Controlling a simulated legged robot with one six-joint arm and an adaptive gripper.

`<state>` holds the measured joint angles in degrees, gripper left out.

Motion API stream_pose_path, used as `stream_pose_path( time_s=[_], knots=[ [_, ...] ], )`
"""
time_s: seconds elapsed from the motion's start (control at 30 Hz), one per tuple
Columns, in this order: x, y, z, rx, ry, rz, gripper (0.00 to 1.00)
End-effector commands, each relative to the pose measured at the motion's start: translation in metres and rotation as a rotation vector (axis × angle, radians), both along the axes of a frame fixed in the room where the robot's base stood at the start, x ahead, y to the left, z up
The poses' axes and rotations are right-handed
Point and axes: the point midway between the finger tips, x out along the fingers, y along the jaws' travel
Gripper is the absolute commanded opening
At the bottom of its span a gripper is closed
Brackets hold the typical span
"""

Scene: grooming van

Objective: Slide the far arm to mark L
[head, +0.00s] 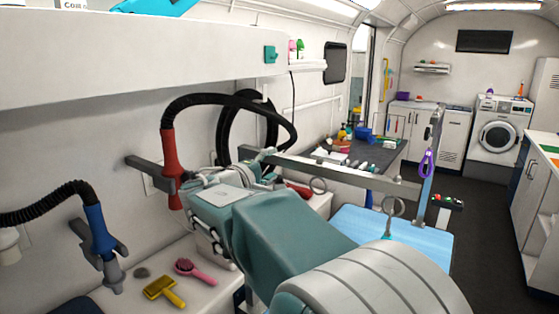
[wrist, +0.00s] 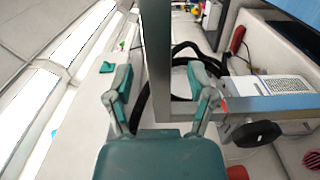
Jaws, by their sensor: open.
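My gripper (head: 262,155) is by the bar's left end, largely hidden behind my own arm links. In the wrist view my gripper (wrist: 160,80) is open, its teal fingers on either side of a grey bar (wrist: 156,50). Contact cannot be told. A second grey bar (wrist: 285,104) with a black knob (wrist: 257,133) meets it. I cannot make out mark L.
A red dryer nozzle (head: 172,165) with a black hose is left of my gripper, by the wall. A blue nozzle (head: 97,230), a yellow brush (head: 163,291) and a pink brush (head: 195,270) are nearer.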

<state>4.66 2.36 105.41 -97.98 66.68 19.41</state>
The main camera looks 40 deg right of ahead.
Motion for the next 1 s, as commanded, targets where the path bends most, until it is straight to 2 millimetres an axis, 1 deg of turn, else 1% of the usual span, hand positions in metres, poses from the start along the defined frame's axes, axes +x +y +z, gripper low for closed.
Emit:
stream_pose_path(
  time_s=[0.03, 0.2, 0.33, 0.57, 0.6, 0.67, 0.7, 0.73, 0.77, 1.0],
  knots=[
    [0.003, -0.010, 0.000, 0.000, 0.000, -0.004, 0.70],
    [0.010, -0.029, 0.000, 0.000, -0.001, -0.001, 0.70],
    [0.012, -0.036, 0.000, 0.000, 0.000, 0.000, 0.70],
    [0.013, -0.036, 0.000, 0.001, 0.000, 0.001, 0.70],
    [0.013, -0.036, 0.000, 0.001, 0.000, 0.001, 0.61],
    [0.013, -0.036, 0.000, 0.001, 0.000, 0.001, 0.34],
    [0.013, -0.036, 0.000, 0.001, 0.000, 0.001, 0.17],
    [0.013, -0.036, 0.000, 0.001, 0.000, 0.001, 0.03],
    [0.013, -0.036, 0.000, 0.001, 0.000, 0.001, 0.00],
    [0.013, -0.036, 0.000, 0.002, 0.001, 0.000, 0.00]
  ],
)
